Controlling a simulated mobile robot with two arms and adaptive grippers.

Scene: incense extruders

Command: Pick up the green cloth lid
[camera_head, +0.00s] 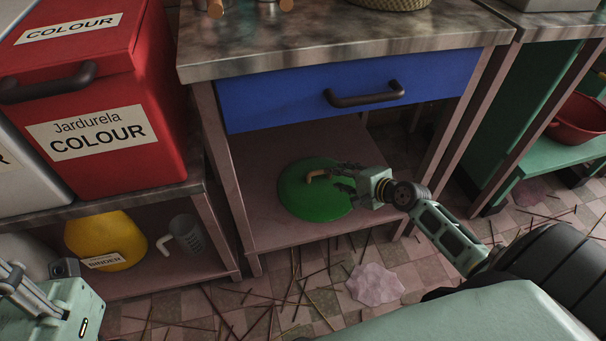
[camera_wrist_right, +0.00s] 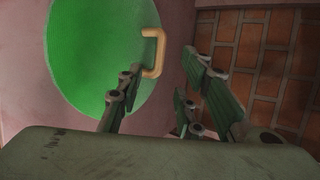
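The green cloth lid (camera_head: 314,200) is a round green disc with a tan handle (camera_head: 322,175), on the low pinkish shelf under the blue drawer. In the right wrist view the lid (camera_wrist_right: 95,50) fills the upper left, with its handle (camera_wrist_right: 154,52) at its right edge. My right gripper (camera_head: 335,178) reaches over the lid from the right. Its fingers (camera_wrist_right: 158,85) are spread with an empty gap between them, and the handle shows just beyond that gap. I cannot tell whether a finger touches the handle. My left gripper is outside the views; only part of my left arm shows at lower left.
The blue drawer (camera_head: 350,88) and worktop (camera_head: 340,37) are above the shelf (camera_head: 262,232); table legs flank it. A red box (camera_head: 95,100) stands left, above a yellow container (camera_head: 103,238) and a grey mug (camera_head: 187,235). Sticks and a crumpled pink piece (camera_head: 375,284) lie on the floor.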

